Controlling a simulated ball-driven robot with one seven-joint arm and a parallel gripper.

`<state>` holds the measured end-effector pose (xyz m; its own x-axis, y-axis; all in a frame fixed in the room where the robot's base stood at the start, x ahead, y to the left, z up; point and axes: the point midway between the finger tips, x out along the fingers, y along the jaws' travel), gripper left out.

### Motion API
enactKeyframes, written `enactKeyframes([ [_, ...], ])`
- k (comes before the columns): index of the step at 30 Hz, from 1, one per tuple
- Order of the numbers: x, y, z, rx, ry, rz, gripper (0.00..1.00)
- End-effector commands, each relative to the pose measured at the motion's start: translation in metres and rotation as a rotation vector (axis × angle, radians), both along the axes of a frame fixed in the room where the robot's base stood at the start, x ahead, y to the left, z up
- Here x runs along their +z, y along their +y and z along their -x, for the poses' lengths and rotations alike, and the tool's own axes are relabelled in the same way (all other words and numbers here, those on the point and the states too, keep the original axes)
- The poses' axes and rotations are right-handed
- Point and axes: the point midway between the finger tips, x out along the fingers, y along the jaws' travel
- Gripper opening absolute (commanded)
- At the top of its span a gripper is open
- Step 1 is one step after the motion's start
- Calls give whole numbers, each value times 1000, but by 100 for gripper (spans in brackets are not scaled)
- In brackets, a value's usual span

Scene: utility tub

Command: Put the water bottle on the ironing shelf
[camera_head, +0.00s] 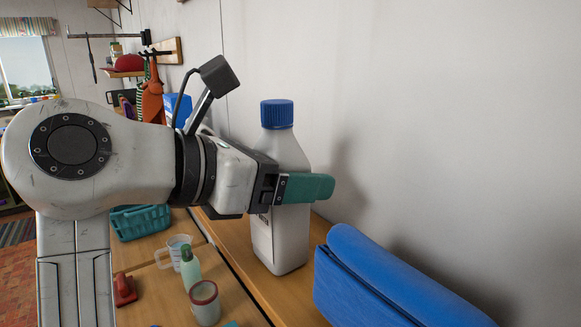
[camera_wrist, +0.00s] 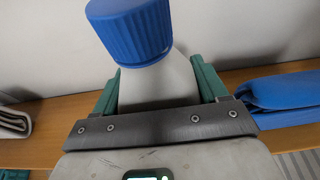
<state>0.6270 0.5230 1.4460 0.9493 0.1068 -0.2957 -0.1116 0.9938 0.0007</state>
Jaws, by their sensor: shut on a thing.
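The water bottle (camera_head: 281,240) is white with a blue ribbed cap and stands nearly upright at the wooden ironing shelf (camera_head: 238,250). My gripper (camera_head: 300,188) comes from the left, with its green fingers around the bottle's upper body. In the wrist view, the white bottle (camera_wrist: 158,85) sits between the two green fingers, with its blue cap tilted toward the upper left. The gripper is shut on it. The bottle's base is at the shelf surface in the head view; I cannot tell for sure whether it touches.
A folded blue bundle (camera_head: 375,280) lies on the shelf right of the bottle. A lower surface holds a teal basket (camera_head: 140,222), a clear measuring jug (camera_head: 174,252), a green bottle (camera_head: 190,268), a jar (camera_head: 205,303) and a red item (camera_head: 124,289). A white wall stands behind.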

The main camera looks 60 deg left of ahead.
Motion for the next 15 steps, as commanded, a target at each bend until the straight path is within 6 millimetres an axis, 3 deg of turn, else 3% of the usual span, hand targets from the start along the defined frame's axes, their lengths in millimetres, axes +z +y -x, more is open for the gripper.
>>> enactKeyframes([
  [7,-2,0,0,-1,-2,-1,19],
  [8,-3,0,0,-1,0,0,74],
  [15,-2,0,0,-1,0,0,97],
])
